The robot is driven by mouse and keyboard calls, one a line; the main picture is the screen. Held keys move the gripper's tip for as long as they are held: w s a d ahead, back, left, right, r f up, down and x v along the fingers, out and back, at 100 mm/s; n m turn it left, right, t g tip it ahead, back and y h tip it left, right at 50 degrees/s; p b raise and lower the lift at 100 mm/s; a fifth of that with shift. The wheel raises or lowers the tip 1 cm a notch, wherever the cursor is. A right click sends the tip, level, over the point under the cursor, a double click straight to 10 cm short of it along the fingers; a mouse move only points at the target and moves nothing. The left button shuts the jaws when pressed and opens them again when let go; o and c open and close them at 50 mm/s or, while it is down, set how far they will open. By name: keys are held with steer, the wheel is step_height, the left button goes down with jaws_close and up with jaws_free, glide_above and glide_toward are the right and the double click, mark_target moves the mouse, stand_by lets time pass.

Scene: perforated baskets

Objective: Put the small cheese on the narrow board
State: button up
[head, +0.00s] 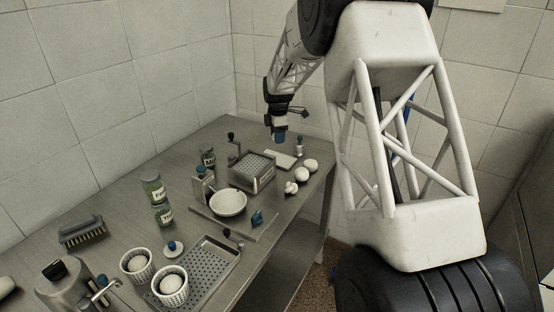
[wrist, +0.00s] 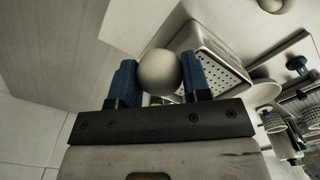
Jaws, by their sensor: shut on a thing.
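My gripper (head: 279,138) is at the far end of the metal table, above a small white board (head: 280,159). In the wrist view its blue fingers (wrist: 158,78) are shut on a round, pale, smooth thing (wrist: 158,71), which looks like the small cheese. In the head view I cannot make out the held thing. A pale flat surface (wrist: 128,24) at the top of the wrist view looks like the board, apart from the held thing in the picture. How high the held thing is above it I cannot tell.
A perforated metal box (head: 251,173) stands beside the board, and also shows in the wrist view (wrist: 215,62). A small shaker (head: 299,148) stands right of the board. Round white things (head: 310,165) lie near the right table edge. A white bowl (head: 228,204) is nearer.

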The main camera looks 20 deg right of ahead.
mark_target(277, 152)
steer(key=shift+w+d+r, duration=0.1)
steer(key=shift+w+d, duration=0.1)
steer(key=shift+w, duration=0.7)
steer(key=shift+w+d, duration=0.15)
steer(key=shift+w, duration=0.75)
steer(key=shift+f, duration=2.5)
steer(key=shift+f, duration=0.1)
steer(key=shift+f, duration=2.45)
steer(key=o, duration=1)
steer(key=shift+f, duration=0.1)
